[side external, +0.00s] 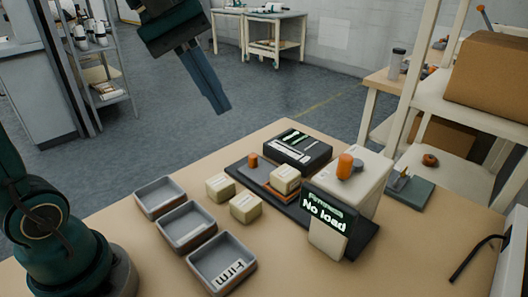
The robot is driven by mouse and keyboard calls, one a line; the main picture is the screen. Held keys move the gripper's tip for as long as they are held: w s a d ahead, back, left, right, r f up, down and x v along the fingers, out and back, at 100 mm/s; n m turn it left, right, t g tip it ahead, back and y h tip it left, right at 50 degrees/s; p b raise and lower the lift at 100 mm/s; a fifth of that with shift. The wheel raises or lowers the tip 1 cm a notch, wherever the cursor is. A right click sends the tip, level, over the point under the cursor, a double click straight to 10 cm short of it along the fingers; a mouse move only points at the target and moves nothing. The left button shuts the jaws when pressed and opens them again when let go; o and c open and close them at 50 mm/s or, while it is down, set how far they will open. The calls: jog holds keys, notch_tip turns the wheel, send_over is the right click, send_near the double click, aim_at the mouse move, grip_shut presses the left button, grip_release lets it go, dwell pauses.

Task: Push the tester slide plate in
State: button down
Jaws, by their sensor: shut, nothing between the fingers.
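The tester (365,185) is a cream-white housing with an orange knob on top, on a dark base plate (240,171). Its display (328,211) reads "No load". A grey slide plate (257,176) with a small upright orange knob (253,160) lies on the base, to the left of the housing. A cream block (286,178) sits near the slide plate's right part, over an orange-edged piece; whether it rests on the plate itself is unclear. My gripper (222,110) is shut and empty, high above and behind the table, apart from the tester.
Two cream blocks (220,187) (246,207) stand left of the tester. Three grey trays (161,184) (186,212) (222,247) line the table's left side; the front one bears lettering. A black device (298,146) stands behind. The table's front (300,275) is clear.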

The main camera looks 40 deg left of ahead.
aim_at(283, 178)
jog(key=w+a+n+h, duration=0.2)
jog(key=w+a+n, duration=0.25)
jog(key=w, duration=0.25)
jog(key=w+a+f+n+h, duration=0.1)
jog(key=a+f+n+h, duration=0.2)
jog(key=a+f+n, duration=0.95)
jog(key=w+f+m, duration=0.1)
jog(key=f, duration=0.2)
jog(key=w+f+m, duration=0.1)
jog(key=f+m, duration=0.1)
jog(key=f, duration=0.1)
jog(key=w+f+m, duration=0.1)
jog(key=f+m, duration=0.1)
jog(key=f, duration=0.1)
jog(key=shift+w+d+f, duration=0.2)
jog(key=shift+f, duration=0.05)
jog(key=shift+w+d, duration=0.3)
jog(key=shift+d, duration=0.25)
jog(key=shift+w+d, duration=0.25)
jog(key=shift+d, duration=0.3)
jog(key=shift+w+d+f, duration=0.1)
jog(key=shift+w+d, duration=0.3)
jog(key=shift+d, duration=0.3)
jog(key=shift+d, duration=0.2)
jog(key=d, duration=1.4)
jog(key=shift+d, duration=0.3)
